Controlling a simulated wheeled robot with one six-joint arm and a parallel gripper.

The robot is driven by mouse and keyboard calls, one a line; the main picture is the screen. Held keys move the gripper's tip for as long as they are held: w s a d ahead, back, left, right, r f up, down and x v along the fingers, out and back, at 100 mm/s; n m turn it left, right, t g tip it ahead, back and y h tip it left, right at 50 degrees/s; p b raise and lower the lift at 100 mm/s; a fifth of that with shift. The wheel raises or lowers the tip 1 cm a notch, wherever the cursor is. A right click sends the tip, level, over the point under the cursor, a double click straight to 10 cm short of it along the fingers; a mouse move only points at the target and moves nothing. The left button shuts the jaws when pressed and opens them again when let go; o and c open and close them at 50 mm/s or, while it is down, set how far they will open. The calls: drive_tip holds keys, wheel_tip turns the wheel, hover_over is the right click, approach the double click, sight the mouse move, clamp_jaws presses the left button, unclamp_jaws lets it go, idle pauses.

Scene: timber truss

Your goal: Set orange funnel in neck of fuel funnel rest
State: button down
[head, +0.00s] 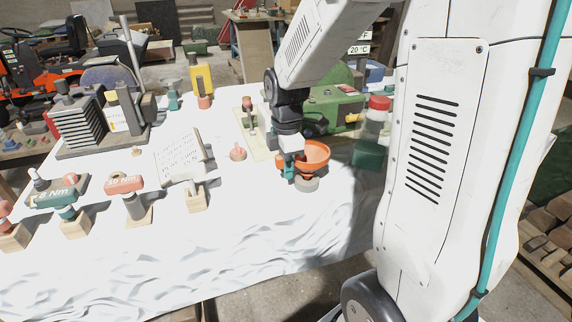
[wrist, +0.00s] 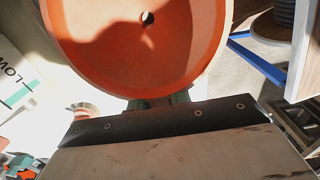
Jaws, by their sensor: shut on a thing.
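The orange funnel (head: 314,154) is a wide bowl at the front right of the white table. It fills the upper part of the wrist view (wrist: 130,45), with a small dark hole at its centre. My gripper (head: 289,168) is shut on the funnel at its left side in the head view. A short grey round piece (head: 307,184), which looks like the fuel funnel rest, stands directly below the funnel. The funnel's spout and the neck are hidden or too small to see, so I cannot tell whether the spout is inside the neck.
A small reddish knob piece (head: 238,153) and a tilted white printed board (head: 181,157) stand to the left. A dark green block (head: 369,155) and a red-capped container (head: 378,107) stand to the right. The table's front (head: 260,225) is clear.

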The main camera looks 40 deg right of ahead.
drive_tip(key=shift+f, duration=1)
drive_tip(key=c, duration=1.2)
unclamp_jaws()
drive_tip(key=shift+r, duration=0.15)
wheel_tip(320, 180, up, 8)
drive_tip(key=shift+f, duration=0.2)
drive_tip(key=shift+s+m, duration=0.2)
drive_tip(key=shift+m, duration=0.6)
drive_tip(key=s+a+r+m, duration=0.2)
drive_tip(key=s+a+m, duration=0.1)
drive_tip(key=s, duration=0.4)
drive_tip(key=s+a+r+m+t, duration=0.1)
drive_tip(key=s+a+r+m, duration=0.1)
drive_tip(key=s+m, duration=0.3)
drive_tip(key=s+a+r+m, duration=0.2)
drive_tip(key=s+a+m, duration=0.2)
drive_tip(key=s, duration=0.4)
drive_tip(key=shift+s+m, duration=0.4)
drive_tip(key=shift+m, duration=0.2)
